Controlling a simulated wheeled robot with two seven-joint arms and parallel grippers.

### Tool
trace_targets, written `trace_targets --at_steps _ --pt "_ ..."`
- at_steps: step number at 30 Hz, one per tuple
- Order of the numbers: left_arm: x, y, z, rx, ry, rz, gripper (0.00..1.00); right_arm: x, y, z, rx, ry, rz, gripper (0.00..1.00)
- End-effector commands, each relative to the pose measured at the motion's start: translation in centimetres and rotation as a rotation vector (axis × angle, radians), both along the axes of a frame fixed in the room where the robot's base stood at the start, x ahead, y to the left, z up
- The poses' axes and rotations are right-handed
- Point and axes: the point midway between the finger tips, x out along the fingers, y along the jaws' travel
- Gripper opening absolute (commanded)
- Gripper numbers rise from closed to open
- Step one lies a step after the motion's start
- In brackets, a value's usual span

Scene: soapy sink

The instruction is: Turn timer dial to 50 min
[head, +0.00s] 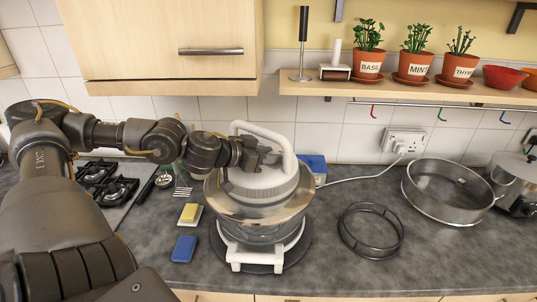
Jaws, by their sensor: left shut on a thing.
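A countertop cooker with a glass bowl (262,232) stands on a white-and-dark stand in the middle of the counter. Its grey-white lid (262,186) carries an arched white handle (289,152). My left gripper (268,156) reaches in from the left to the top of the lid, beside the handle. It is shut on what appears to be the timer dial, which the fingers hide. The dial's scale and pointer cannot be read. My right gripper is not in view.
A blue box (313,168) and a white cable lie behind the cooker. A wire ring stand (371,231) and a round metal pan (447,191) are to the right. A yellow sponge (190,213), a blue sponge (184,249) and a hob (107,186) are left. Front right counter is clear.

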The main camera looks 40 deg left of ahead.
Motion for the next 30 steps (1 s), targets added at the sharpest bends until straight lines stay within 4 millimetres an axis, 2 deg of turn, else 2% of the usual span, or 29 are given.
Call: trace_targets --at_steps 12,23,24,26,30 --pt "0.23 0.48 0.02 0.000 -0.001 -0.238 0.11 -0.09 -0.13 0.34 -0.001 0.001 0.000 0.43" --pt "0.15 0.38 0.00 0.001 -0.001 -0.260 0.11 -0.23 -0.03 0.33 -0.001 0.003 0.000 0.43" --pt "0.15 0.38 0.00 0.001 -0.001 -0.260 0.38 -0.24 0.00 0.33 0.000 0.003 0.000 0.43" --pt "0.14 0.39 -0.01 0.001 -0.001 -0.260 0.43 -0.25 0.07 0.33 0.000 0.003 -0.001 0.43" --pt "0.15 0.38 0.00 0.001 -0.001 -0.259 0.43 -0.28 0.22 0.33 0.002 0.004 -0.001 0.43"
